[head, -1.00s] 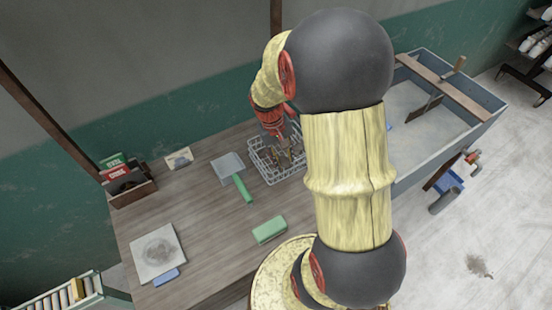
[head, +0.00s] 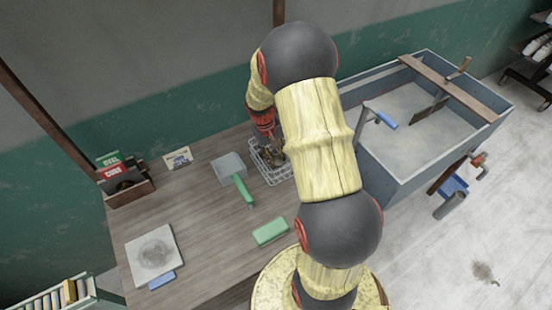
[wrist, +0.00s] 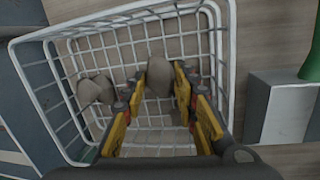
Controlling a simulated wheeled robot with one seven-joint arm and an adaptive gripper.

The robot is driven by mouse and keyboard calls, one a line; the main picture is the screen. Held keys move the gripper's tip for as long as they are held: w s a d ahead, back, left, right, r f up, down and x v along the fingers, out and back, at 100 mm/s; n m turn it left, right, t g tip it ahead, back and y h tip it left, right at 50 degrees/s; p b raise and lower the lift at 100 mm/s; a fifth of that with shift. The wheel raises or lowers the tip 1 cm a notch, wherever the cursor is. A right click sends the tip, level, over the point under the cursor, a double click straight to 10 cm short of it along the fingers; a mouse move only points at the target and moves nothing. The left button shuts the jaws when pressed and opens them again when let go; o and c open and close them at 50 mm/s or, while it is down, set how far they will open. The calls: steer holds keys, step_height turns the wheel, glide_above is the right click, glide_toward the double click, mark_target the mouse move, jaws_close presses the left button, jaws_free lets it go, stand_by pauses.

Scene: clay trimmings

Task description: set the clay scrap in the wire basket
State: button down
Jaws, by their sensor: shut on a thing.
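The white wire basket (head: 270,177) stands on the wooden table, and its rim and mesh fill much of the wrist view (wrist: 140,17). My gripper (wrist: 158,88) points down into the basket, its yellow-sided fingers inside the rim. It is shut on a grey clay scrap (wrist: 160,72), which sits between the fingertips over the basket floor. Whether the scrap touches the floor I cannot tell. Other grey clay lumps (wrist: 95,90) lie in the basket to the left. In the head view my gripper (head: 268,150) is small and partly hidden by the basket and arm.
A dustpan with a green handle (head: 239,184) lies just left of the basket. A green block (head: 270,232), a pale square slab (head: 150,252), a card (head: 178,158) and a wooden box (head: 131,189) are also on the table. A grey trough (head: 425,160) stands right.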

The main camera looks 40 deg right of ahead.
steer(key=shift+f, duration=0.1)
steer(key=c, duration=1.7)
jaws_free()
steer(key=shift+o, duration=0.2)
